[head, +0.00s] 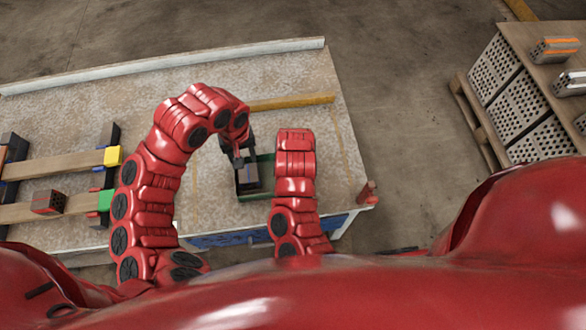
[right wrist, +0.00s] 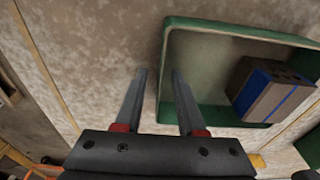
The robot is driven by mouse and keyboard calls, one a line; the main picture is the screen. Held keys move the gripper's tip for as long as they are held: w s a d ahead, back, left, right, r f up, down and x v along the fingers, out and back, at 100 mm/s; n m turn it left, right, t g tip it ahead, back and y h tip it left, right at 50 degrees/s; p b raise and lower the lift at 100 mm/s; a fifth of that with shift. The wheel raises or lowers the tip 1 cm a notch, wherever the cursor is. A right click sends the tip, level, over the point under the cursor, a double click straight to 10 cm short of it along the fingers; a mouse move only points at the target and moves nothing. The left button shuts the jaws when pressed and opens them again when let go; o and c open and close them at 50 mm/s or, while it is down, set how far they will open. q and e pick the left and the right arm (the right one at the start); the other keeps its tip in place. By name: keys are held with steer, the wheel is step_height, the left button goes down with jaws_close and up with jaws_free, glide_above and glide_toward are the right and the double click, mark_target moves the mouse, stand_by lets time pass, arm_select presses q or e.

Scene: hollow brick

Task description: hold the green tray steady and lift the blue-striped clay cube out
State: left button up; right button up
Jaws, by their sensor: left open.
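The green tray (right wrist: 240,31) lies on the speckled table, and the blue-striped clay cube (right wrist: 270,90) sits inside it at the right in the right wrist view. My right gripper (right wrist: 157,72) is open, with one finger on each side of the tray's left wall in that picture; I cannot tell how deep they reach. In the head view the right gripper is hidden behind its own arm. My left gripper (head: 238,158) is open at the tray, by the cube, whose outline is partly hidden there. The tray's green edge (head: 266,157) shows between the arms.
A dark red block (head: 48,201) and wooden planks (head: 60,165) with coloured blocks lie at the table's left. A yellow bar (head: 290,102) lies behind the tray. Bare floor lies between.

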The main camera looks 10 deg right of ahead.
steer(key=shift+f, duration=0.3)
jaws_close()
stand_by(1.2)
